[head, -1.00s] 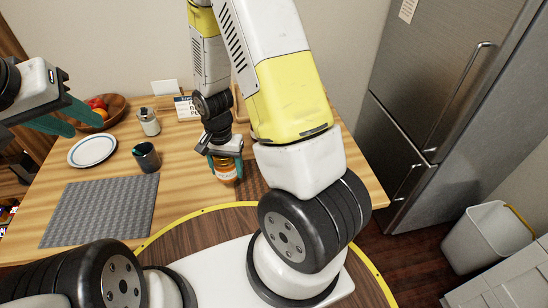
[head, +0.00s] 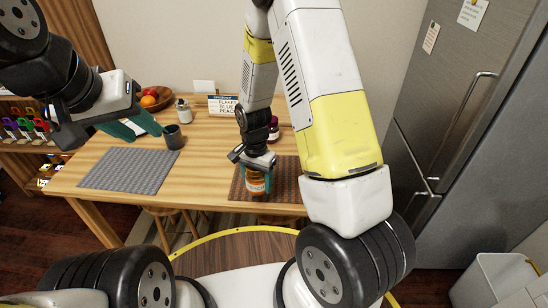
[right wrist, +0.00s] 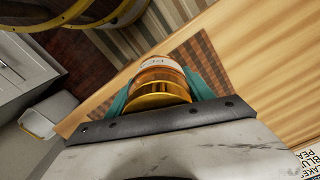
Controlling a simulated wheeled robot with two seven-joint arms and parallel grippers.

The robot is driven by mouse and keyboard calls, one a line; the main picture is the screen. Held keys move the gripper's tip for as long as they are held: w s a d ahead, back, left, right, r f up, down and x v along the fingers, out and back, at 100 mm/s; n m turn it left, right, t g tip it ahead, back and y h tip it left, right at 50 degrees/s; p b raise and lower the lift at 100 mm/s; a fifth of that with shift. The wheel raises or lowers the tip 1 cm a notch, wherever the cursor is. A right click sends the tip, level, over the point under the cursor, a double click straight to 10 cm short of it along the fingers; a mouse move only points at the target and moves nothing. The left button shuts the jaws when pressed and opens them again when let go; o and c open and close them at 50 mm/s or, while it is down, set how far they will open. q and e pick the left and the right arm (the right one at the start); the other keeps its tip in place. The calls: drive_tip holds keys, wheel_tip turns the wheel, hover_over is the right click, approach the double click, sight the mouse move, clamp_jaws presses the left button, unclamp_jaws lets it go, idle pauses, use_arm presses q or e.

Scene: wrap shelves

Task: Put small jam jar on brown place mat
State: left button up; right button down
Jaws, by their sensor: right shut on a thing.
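The small jam jar (head: 256,184), amber with a pale label, is upright between the teal fingers of my right gripper (head: 257,172). In the right wrist view its gold lid (right wrist: 158,97) faces the camera and the gripper's fingers (right wrist: 160,90) press on both sides. The brown place mat (head: 288,182) lies at the table's front right, and the jar is over it. I cannot tell whether the jar touches the mat. The mat's checked surface also shows in the right wrist view (right wrist: 196,52). My left gripper (head: 132,126) is open and empty above the table's left side.
A grey mat (head: 128,170) lies at the left. A dark cup (head: 173,137), a white-lidded jar (head: 183,110), a fruit bowl (head: 155,98) and a sign (head: 222,105) stand behind. A dark red jar (head: 273,130) stands behind my right arm. A fridge (head: 455,100) is at the right.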

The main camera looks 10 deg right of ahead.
hover_over(278, 176)
drive_tip(key=shift+s+f, duration=0.15)
drive_tip(key=shift+f, duration=2.2)
drive_tip(key=shift+f, duration=0.1)
drive_tip(key=shift+c, duration=2)
unclamp_jaws()
